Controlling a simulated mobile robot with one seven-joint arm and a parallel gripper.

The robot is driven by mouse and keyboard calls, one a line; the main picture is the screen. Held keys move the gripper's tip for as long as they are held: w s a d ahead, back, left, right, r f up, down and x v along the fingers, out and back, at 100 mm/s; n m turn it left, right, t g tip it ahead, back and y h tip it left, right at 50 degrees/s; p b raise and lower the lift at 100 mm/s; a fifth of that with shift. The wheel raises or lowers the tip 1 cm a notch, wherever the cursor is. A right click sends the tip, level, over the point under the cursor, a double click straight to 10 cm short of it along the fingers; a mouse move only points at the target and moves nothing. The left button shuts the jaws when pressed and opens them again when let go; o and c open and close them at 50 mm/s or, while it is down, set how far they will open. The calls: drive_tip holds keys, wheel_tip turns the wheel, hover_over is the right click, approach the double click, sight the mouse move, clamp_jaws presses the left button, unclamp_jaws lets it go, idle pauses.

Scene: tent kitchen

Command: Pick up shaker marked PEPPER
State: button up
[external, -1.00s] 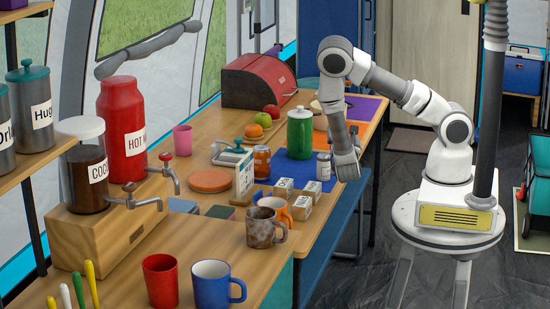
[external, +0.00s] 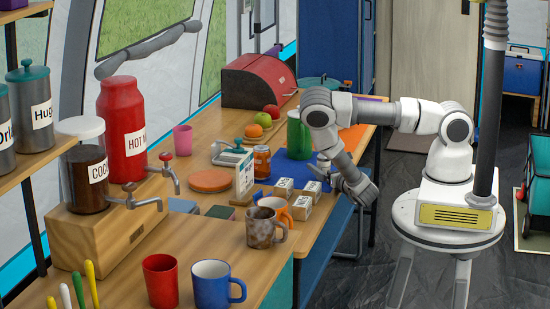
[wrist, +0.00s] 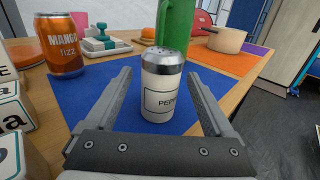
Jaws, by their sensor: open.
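The white shaker (wrist: 161,88) with a grey metal top stands upright on a blue mat (wrist: 88,96) in the wrist view. Its label shows the letters "PEP", and the rest is turned out of sight. My gripper (wrist: 158,90) is open, with one finger on each side of the shaker and no visible contact. There the shaker (external: 323,160) is mostly hidden behind my arm, with only a small part showing.
An orange MANGO fizz can (wrist: 62,45) stands left of the shaker. A green canister (wrist: 174,22) is close behind it. Several small lettered boxes (wrist: 12,140) are at the near left. A pot (wrist: 225,38) sits on an orange mat at the back right.

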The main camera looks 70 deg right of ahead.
sight(319, 163)
drive_tip(key=x, duration=0.3)
drive_tip(key=shift+w+d, duration=0.1)
drive_tip(key=shift+w, duration=0.05)
clamp_jaws()
idle(0.3)
